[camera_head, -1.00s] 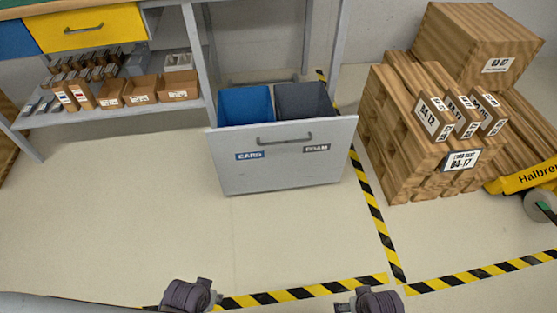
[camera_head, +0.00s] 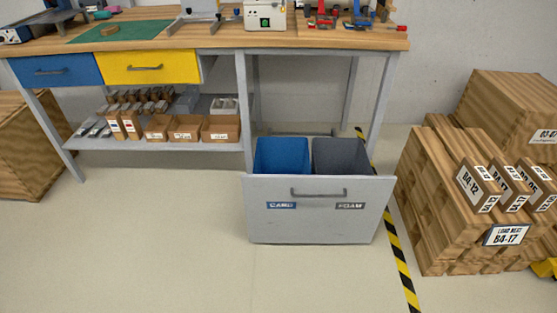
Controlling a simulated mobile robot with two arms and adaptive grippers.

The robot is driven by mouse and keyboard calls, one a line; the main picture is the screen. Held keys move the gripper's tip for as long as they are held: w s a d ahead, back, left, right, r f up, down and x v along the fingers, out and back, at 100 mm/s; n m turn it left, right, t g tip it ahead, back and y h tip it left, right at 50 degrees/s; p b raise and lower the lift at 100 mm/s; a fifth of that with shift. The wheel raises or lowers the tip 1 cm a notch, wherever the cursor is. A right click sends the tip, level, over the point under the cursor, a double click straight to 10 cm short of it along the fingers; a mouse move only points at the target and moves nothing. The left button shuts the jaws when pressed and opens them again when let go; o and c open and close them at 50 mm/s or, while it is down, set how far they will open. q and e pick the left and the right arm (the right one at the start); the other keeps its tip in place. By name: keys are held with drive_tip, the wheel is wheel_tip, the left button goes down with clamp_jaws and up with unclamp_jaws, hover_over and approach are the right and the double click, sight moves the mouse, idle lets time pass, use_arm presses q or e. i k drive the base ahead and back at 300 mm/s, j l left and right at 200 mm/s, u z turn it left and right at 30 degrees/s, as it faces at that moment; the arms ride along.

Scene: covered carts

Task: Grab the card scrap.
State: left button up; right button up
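A small flat brown piece (camera_head: 110,31) lies on the green mat (camera_head: 88,37) on the workbench at the upper left. It is too small to tell for sure whether it is the card scrap. The pull-out drawer (camera_head: 320,222) under the bench stands open, with a blue bin (camera_head: 281,156) behind the label CARD and a grey bin (camera_head: 341,157) behind the label FOAM. No scrap shows in the visible parts of the bins. Neither of my grippers is in view.
The workbench (camera_head: 225,42) has a blue drawer (camera_head: 57,71) and a yellow drawer (camera_head: 150,67), both shut. Small cartons stand on its lower shelf (camera_head: 150,143). Stacked wooden crates (camera_head: 440,215) stand at the right beside striped floor tape (camera_head: 398,265). The front floor is clear.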

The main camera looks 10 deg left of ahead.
sight(110, 30)
drive_tip(key=u, duration=1.35)
